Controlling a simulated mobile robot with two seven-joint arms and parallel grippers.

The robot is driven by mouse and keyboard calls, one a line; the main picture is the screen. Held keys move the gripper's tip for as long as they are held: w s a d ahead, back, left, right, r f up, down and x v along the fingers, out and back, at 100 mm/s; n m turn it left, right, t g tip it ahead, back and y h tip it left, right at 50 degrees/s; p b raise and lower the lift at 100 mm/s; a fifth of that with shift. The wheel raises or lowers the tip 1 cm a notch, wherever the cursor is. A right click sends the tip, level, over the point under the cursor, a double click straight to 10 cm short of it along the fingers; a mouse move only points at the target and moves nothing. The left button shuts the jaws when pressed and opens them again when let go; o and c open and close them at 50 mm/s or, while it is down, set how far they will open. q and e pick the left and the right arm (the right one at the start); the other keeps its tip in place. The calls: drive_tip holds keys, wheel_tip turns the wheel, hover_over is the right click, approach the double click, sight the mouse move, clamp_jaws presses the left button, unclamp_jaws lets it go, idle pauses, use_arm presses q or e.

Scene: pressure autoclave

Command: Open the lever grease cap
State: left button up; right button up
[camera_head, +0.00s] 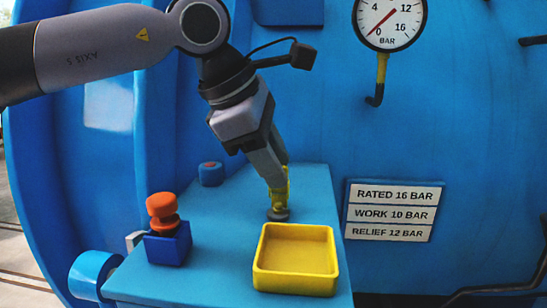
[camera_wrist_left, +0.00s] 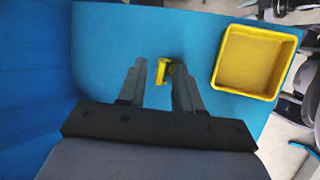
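The lever grease cap (camera_head: 280,200) is a small yellow fitting with a dark round base, standing on the blue shelf. Its yellow part also shows in the left wrist view (camera_wrist_left: 162,71). My left gripper (camera_head: 276,180) points down at it from above, with the fingertips at its upper part. In the left wrist view, my left gripper (camera_wrist_left: 160,72) has its fingers apart, with the yellow part between them and nearer the right finger. A gap shows at the left finger. The fingers hide some of the cap, so the lever's position is unclear. My right gripper is not in view.
A yellow tray (camera_head: 296,287) stands on the blue shelf (camera_head: 220,235) just in front of the cap, empty. An orange-red knob (camera_head: 162,211) on a dark blue block stands to the left. A small blue cylinder (camera_head: 210,174) is behind. A pressure gauge (camera_head: 390,20) hangs above right.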

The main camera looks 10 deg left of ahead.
use_arm(q)
clamp_jaws()
drive_tip(key=shift+w+r+p, duration=0.1)
drive_tip(key=shift+r+p, duration=0.1)
drive_tip(key=shift+p, duration=0.5)
drive_tip(key=w+g+p, duration=0.1)
drive_tip(key=g+p, duration=0.1)
drive_tip(key=shift+r+p, duration=0.1)
drive_tip(key=shift+p, duration=0.2)
drive_tip(key=shift+w+n+g, duration=0.3)
drive_tip(key=shift+g, duration=0.2)
drive_tip(key=shift+w+f+n+g+p, duration=0.2)
drive_tip(key=shift+w+g, duration=0.3)
drive_tip(key=shift+g, duration=0.3)
drive_tip(key=shift+w+f+n+g+p, duration=0.1)
drive_tip(key=shift+w+f+n+g, duration=0.1)
drive_tip(key=shift+w+g, duration=0.45)
drive_tip(key=shift+g, duration=0.45)
